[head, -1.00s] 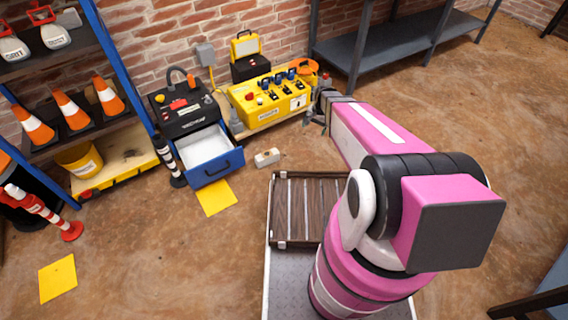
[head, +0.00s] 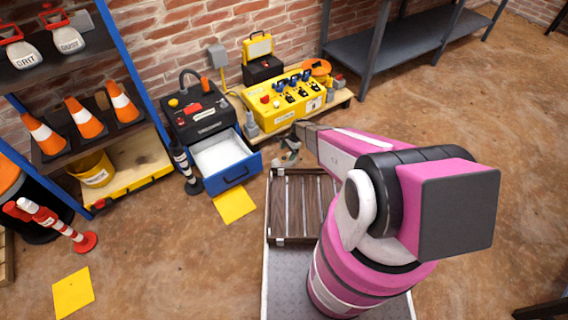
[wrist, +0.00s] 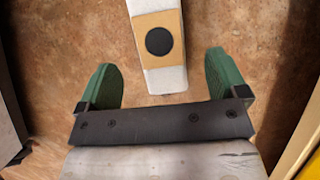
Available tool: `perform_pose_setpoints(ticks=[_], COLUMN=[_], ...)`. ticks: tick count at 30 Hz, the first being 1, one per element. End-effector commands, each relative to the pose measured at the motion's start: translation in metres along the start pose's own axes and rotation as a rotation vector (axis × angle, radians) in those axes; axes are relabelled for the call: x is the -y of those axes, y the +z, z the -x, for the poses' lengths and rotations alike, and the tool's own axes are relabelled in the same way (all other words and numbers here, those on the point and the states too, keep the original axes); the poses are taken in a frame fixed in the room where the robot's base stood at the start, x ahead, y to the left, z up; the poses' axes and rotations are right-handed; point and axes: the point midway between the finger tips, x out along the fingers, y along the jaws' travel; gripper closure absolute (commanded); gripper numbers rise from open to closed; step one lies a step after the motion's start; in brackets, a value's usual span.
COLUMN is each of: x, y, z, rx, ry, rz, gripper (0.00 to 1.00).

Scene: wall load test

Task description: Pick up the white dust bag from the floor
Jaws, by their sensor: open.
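The white dust bag (wrist: 165,82), a pale block with a tan panel and a black round spot, lies on the floor in the wrist view. It runs from the top edge down between my fingers, with a gap on each side. My gripper (wrist: 161,62) is open, its two green fingers on either side of the bag and not touching it. In the head view my gripper (head: 289,150) is low in front of the yellow machine, right of the open drawer. The bag is mostly hidden there by my gripper.
The open blue drawer (head: 236,172) of the black unit stands close left of my gripper. The yellow machine (head: 285,102) on its wooden pallet is behind. A yellow floor sheet (head: 235,205) lies left. A slatted brown panel (head: 300,205) is in front. Floor at right is clear.

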Motion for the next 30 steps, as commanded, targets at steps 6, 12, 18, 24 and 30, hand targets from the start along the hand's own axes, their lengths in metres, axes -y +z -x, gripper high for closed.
perform_pose_setpoints(ticks=[6, 12, 18, 24, 30], x=[0.0, 0.002, 0.001, 0.0, 0.0], y=[0.001, 0.003, 0.004, 0.004, 0.004], z=[-0.015, -0.043, -0.057, -0.056, -0.056], rx=[0.001, 0.001, 0.0, 0.0, 0.0], ry=[0.001, 0.001, 0.0, 0.0, 0.0], rz=[0.0, 0.001, 0.001, 0.001, 0.001], gripper=[0.08, 0.08, 0.08, 0.22, 0.63])
